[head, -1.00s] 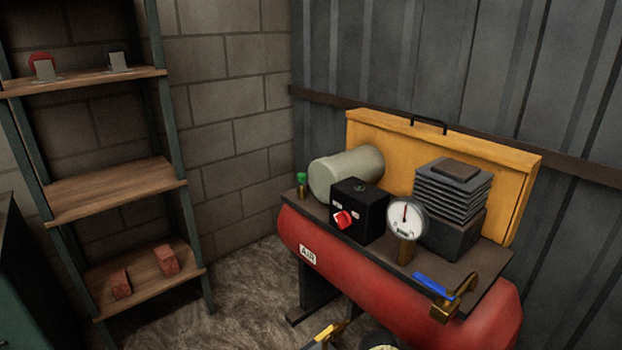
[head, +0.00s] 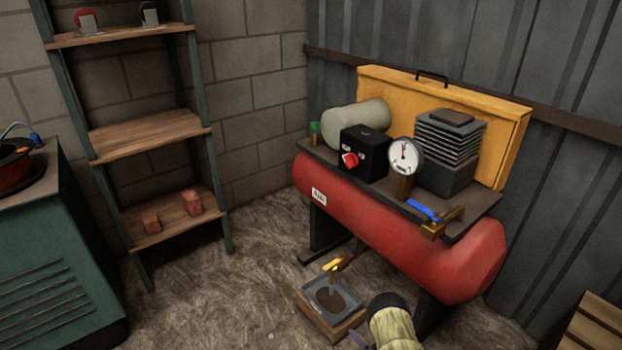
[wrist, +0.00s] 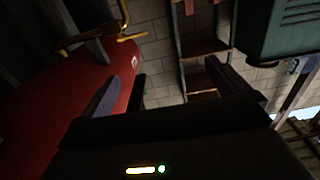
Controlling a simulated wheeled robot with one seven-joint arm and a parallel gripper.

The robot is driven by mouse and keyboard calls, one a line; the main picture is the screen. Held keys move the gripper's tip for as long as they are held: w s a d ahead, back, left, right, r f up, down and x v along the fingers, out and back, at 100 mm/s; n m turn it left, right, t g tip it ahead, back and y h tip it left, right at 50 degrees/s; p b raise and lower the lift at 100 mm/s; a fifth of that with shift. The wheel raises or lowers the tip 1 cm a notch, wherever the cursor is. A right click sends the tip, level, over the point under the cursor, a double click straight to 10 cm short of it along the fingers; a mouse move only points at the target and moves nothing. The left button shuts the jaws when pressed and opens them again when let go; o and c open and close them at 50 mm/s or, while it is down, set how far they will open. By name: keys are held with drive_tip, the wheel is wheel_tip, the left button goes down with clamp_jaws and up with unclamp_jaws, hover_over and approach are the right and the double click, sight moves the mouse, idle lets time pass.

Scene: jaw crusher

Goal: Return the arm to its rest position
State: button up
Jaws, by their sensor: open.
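My gripper (wrist: 180,88) shows in the wrist view, its two dark fingers spread apart with nothing between them. Beyond its left finger is the red tank of the air compressor (wrist: 60,110), with a yellow-handled valve (wrist: 130,37) at the top. I cannot tell for sure whether any part of my arm shows in the head view. There the red compressor (head: 385,222) stands at the right, with a gauge (head: 404,156), a black box with a red knob (head: 364,153) and a blue-handled valve (head: 430,212) on top.
A grey tray (head: 331,298) lies on the floor below the yellow-handled drain valve (head: 338,264). Wooden shelves (head: 148,135) stand at the back left, a green cabinet (head: 60,260) at the left. Floor between cabinet and tray is clear.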

drive_tip(key=w+d+r+m+g+h, duration=0.1)
drive_tip(key=w+d+r+m+h, duration=0.15)
drive_tip(key=r, duration=0.35)
drive_tip(key=w+d+r+m+h, duration=0.1)
drive_tip(key=w+r+h, duration=0.3)
drive_tip(key=r, duration=0.2)
drive_tip(key=w+d+r+m+g+h, duration=0.1)
drive_tip(key=w+d+r+m+h, duration=0.2)
drive_tip(key=r, duration=0.4)
drive_tip(key=s+a+r+m+g+h, duration=0.1)
drive_tip(key=s+a+r+g+h, duration=0.25)
drive_tip(key=s+r, duration=0.75)
drive_tip(key=s+a+r+g+y, duration=0.1)
drive_tip(key=s+a+r+g, duration=0.1)
drive_tip(key=s, duration=0.5)
drive_tip(key=s+a+r+g, duration=0.2)
drive_tip(key=s, duration=0.6)
drive_tip(key=s+a+r+g+y, duration=0.1)
drive_tip(key=s+a+r+g, duration=0.15)
drive_tip(key=s, duration=0.45)
wheel_tip(320, 180, up, 36)
drive_tip(key=p, duration=3.5)
drive_tip(key=shift+w+f+p, duration=0.15)
drive_tip(key=shift+w+p, duration=0.1)
drive_tip(key=shift+p, duration=0.15)
